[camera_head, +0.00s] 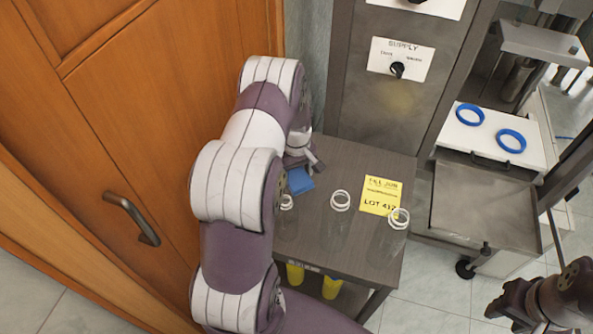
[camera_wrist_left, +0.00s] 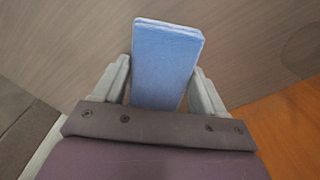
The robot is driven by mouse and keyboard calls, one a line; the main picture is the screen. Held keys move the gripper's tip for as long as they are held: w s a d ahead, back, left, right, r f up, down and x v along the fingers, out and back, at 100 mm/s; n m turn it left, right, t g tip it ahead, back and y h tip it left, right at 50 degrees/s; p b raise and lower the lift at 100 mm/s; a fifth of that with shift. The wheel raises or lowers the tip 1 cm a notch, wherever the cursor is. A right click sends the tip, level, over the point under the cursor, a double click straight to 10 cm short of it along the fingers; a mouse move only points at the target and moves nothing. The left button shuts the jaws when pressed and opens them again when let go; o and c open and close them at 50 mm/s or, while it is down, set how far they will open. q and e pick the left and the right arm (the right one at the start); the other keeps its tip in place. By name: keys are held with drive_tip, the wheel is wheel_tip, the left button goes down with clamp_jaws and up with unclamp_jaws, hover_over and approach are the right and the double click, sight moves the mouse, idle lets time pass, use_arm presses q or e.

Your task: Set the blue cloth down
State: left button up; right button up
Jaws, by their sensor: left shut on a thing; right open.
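The blue cloth (camera_head: 300,181) is a small folded pad at the left rear of the grey-brown table (camera_head: 318,247). In the left wrist view the cloth (camera_wrist_left: 166,62) stands out between the two fingers, over the tabletop. My left gripper (camera_head: 312,163) is shut on it; in the wrist view the gripper (camera_wrist_left: 160,88) has a finger on each side. I cannot tell whether the cloth touches the tabletop. My right gripper (camera_head: 507,308) is open at the lower right, away from the table, with nothing seen in it.
Several clear jars, such as the middle one (camera_head: 340,201), stand on the table near a yellow lot card (camera_head: 380,195). Two blue rings (camera_head: 511,141) lie on a white surface at right. A wooden door (camera_head: 150,110) flanks my left arm. Yellow containers (camera_head: 331,287) sit below the tabletop.

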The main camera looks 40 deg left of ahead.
sight(297, 175)
use_arm(q)
drive_tip(key=shift+s, duration=0.1)
drive_tip(key=o, duration=1)
drive_tip(key=shift+f, duration=0.1)
wheel_tip(297, 175, up, 12)
drive_tip(key=shift+r, duration=0.2)
